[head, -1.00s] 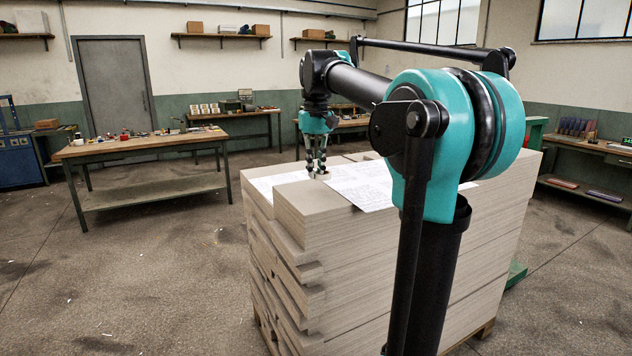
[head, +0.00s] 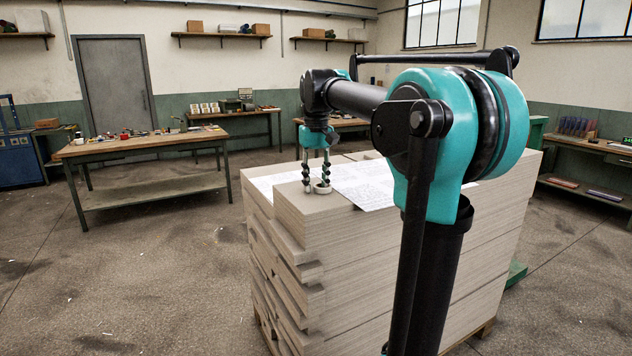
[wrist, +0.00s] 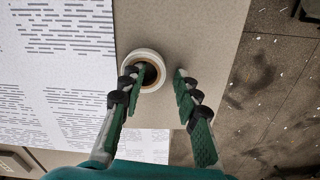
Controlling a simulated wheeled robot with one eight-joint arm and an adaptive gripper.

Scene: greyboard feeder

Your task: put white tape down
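The white tape (wrist: 147,70) is a roll with a brown core. It lies flat on the top greyboard of the stack, close to the edge of a printed sheet. In the head view the tape (head: 322,189) shows at the foot of my gripper (head: 316,185). In the wrist view my gripper (wrist: 156,80) is open, its two fingers spread apart. The left finger overlaps the roll's near left part, with its tip over the hole. The right finger stands clear of the roll over bare board.
The greyboard stack (head: 380,260) stands on a pallet, with printed sheets (head: 362,184) on top. Bare board lies right of the tape up to the stack's edge (wrist: 238,60), with floor beyond. A cluttered workbench (head: 140,147) stands to the left.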

